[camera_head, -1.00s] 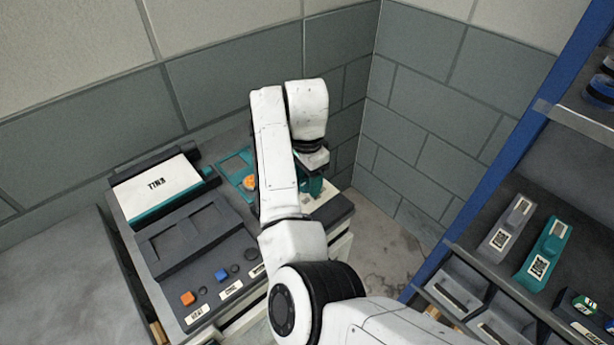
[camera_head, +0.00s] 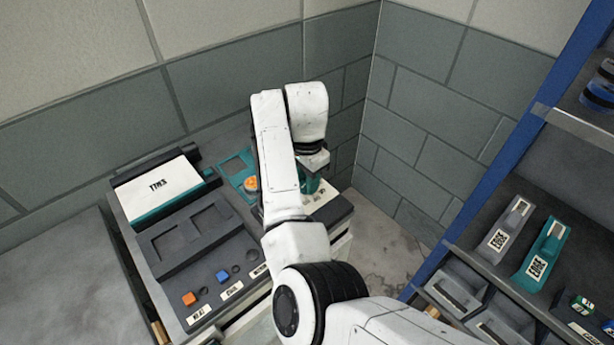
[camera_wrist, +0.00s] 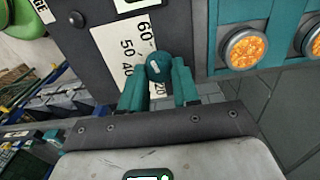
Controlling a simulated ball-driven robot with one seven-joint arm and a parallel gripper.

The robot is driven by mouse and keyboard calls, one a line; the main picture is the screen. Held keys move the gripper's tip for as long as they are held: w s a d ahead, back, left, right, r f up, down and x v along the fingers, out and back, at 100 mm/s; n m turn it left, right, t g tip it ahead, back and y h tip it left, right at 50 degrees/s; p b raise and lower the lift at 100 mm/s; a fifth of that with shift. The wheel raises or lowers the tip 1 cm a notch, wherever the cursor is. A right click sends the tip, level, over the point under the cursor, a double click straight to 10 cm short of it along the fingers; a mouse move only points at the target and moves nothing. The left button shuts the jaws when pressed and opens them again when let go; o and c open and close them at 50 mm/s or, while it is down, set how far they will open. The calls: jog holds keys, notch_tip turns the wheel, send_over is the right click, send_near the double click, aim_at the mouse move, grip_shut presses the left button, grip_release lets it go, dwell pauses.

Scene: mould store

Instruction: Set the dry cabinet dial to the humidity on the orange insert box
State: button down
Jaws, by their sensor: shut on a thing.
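The dial (camera_wrist: 157,66) is a small teal knob with a short white mark, in front of a white scale plate (camera_wrist: 113,40) in the wrist view. The numbers 60, 50, 40 and 20 show on the plate; the rest is covered. I cannot tell which number the mark points to. My gripper (camera_wrist: 158,78) is shut on the dial with its teal fingers on either side. In the head view my gripper (camera_head: 312,184) is over the right end of the dark cabinet panel (camera_head: 222,262), and the dial is hidden. I cannot make out an orange insert box.
Round orange lamps (camera_wrist: 244,50) sit in a teal housing beside the scale. An orange button (camera_head: 189,299) and a blue button (camera_head: 222,276) are at the panel's front. A blue-framed shelf (camera_head: 470,205) with labelled boxes stands right. Walls close the corner behind.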

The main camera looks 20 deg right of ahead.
jog(key=n+p, duration=0.3)
jog(key=n, duration=0.1)
jog(key=shift+r+p, duration=0.25)
jog(key=shift+p, duration=0.1)
jog(key=n+p, duration=0.2)
jog(key=n, duration=0.1)
jog(key=shift+w+n+p, duration=0.1)
jog(key=shift+n+p, duration=0.25)
jog(key=shift+n, duration=0.05)
jog(key=n+p, duration=0.2)
jog(key=n, duration=0.1)
jog(key=shift+a+f, duration=0.1)
jog(key=shift+w+f+n+p, duration=0.1)
jog(key=shift+n+p, duration=0.65)
jog(key=shift+n, duration=1.25)
jog(key=shift+a, duration=0.1)
jog(key=c, duration=0.8)
grip_release()
notch_tip(320, 180, up, 11)
jog(key=shift+f+b, duration=0.15)
jog(key=shift+b, duration=0.7)
